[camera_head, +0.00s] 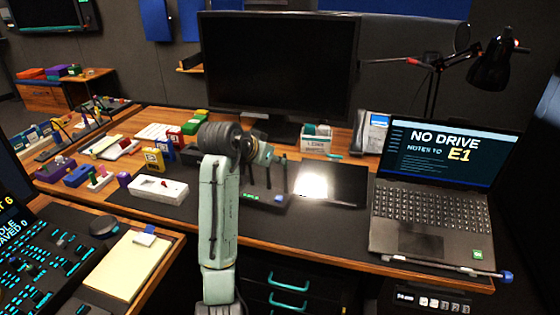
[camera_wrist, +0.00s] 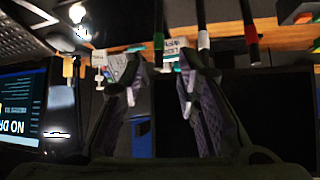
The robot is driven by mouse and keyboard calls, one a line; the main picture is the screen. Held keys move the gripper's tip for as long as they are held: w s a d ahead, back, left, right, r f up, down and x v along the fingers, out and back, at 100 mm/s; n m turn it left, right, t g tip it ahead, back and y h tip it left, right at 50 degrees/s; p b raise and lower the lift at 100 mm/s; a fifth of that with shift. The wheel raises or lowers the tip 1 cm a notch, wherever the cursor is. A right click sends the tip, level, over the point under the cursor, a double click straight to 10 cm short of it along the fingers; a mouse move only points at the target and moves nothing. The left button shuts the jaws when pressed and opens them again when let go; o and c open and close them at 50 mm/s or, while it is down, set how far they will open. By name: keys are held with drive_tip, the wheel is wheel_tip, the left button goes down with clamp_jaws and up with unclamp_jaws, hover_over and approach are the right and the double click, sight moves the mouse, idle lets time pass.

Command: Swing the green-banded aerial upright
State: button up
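In the wrist view the green-banded aerial (camera_wrist: 158,42) is a thin dark rod coming in from the top edge, its tip between my fingertips in the picture. I cannot tell whether it touches them. Beside it are a white-banded aerial (camera_wrist: 203,38) and a red-banded aerial (camera_wrist: 249,32). My gripper (camera_wrist: 160,68) is open, with its two fingers apart. In the head view my gripper (camera_head: 266,156) is above the dark device (camera_head: 272,202) that carries the aerials; my arm hides part of it. Band colours are too small to tell there.
A laptop (camera_head: 420,238) is on the right, with a black pad (camera_head: 347,186) beside the device. A monitor (camera_head: 275,62) stands behind. A white box (camera_head: 158,190) and several coloured blocks lie left. A black lamp (camera_head: 492,68) hangs over the back right.

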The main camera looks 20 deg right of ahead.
drive_tip(key=shift+v, duration=1.45)
